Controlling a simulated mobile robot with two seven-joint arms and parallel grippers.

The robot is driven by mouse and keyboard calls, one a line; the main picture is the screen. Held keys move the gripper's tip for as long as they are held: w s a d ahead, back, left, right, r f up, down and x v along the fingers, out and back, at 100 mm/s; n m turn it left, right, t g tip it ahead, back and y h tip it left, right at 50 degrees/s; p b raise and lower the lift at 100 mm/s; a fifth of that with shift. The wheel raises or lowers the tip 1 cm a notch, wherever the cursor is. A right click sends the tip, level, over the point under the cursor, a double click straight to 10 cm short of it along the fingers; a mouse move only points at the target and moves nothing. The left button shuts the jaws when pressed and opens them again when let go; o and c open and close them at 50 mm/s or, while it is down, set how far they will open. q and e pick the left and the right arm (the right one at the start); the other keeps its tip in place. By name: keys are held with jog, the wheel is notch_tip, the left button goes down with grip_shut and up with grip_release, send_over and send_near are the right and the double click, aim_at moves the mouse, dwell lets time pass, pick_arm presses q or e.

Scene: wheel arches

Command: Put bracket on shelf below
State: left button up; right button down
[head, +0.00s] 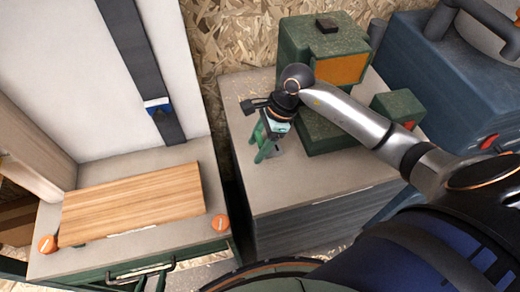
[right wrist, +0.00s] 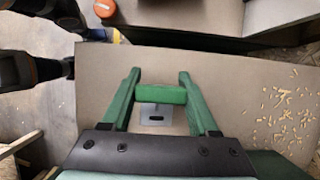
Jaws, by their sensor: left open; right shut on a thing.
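My right gripper (head: 262,154) points down over the left part of the grey-topped cabinet (head: 310,185). In the right wrist view its green fingers (right wrist: 160,74) are shut on the bracket, a green bar with a grey slotted plate (right wrist: 155,114). The bracket sits crosswise between the fingers; whether its plate touches the top below I cannot tell. In the head view the bracket is too small to make out. My left gripper (head: 152,282) shows only as green fingers, open and empty, at the bottom edge. I cannot tell which surface is the shelf below.
A wooden board (head: 130,203) lies on the left bench between orange knobs (head: 219,222) (head: 48,243). A green machine (head: 325,60) stands behind my right gripper, and a small green box (head: 397,108) stands beside my right arm. A gap separates bench and cabinet. Wood chips (right wrist: 285,112) litter the cabinet top.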

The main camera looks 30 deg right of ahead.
jog(key=shift+w+d+f, duration=0.1)
jog(key=shift+d+f, duration=0.15)
jog(key=shift+f, duration=0.05)
notch_tip(320, 180, down, 2)
jog(key=shift+d+f+p, duration=0.1)
jog(key=shift+f+p, duration=0.1)
jog(key=shift+p, duration=0.25)
jog(key=shift+w+f, duration=0.1)
jog(key=shift+f, duration=0.45)
jog(key=shift+f, duration=0.2)
jog(key=shift+c, duration=0.8)
grip_release()
jog(key=shift+r, duration=0.1)
